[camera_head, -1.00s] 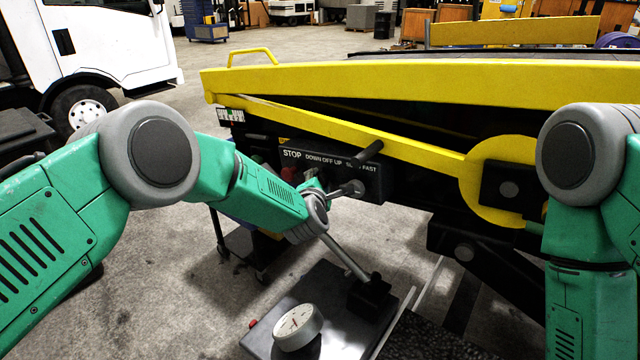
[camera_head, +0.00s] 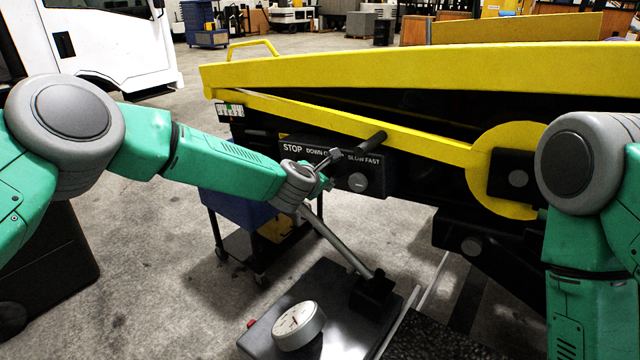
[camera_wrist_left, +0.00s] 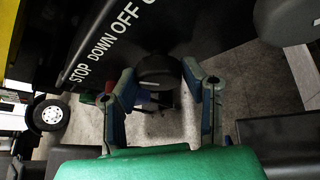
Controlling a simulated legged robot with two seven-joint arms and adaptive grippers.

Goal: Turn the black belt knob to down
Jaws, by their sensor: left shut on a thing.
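The black control panel (camera_head: 376,179) is on the side of the yellow belt loader (camera_head: 420,82), with STOP, DOWN OFF UP and SLOW FAST labels. My left gripper (camera_head: 325,178) is in front of the DOWN OFF UP part and hides the black belt knob in the head view. In the left wrist view, the round black belt knob (camera_wrist_left: 157,72) sits between the two fingers of my left gripper (camera_wrist_left: 162,88), which is shut on it. Its pointer direction cannot be made out. My right arm shows at the right edge; its gripper is out of view.
A round speed knob (camera_head: 357,182) is just right of my left gripper, with a black handle (camera_head: 371,144) above it. A grey lever (camera_head: 340,243) rises below my wrist. A white dial gauge (camera_head: 297,322) is in front. A white truck (camera_head: 110,45) stands at the left.

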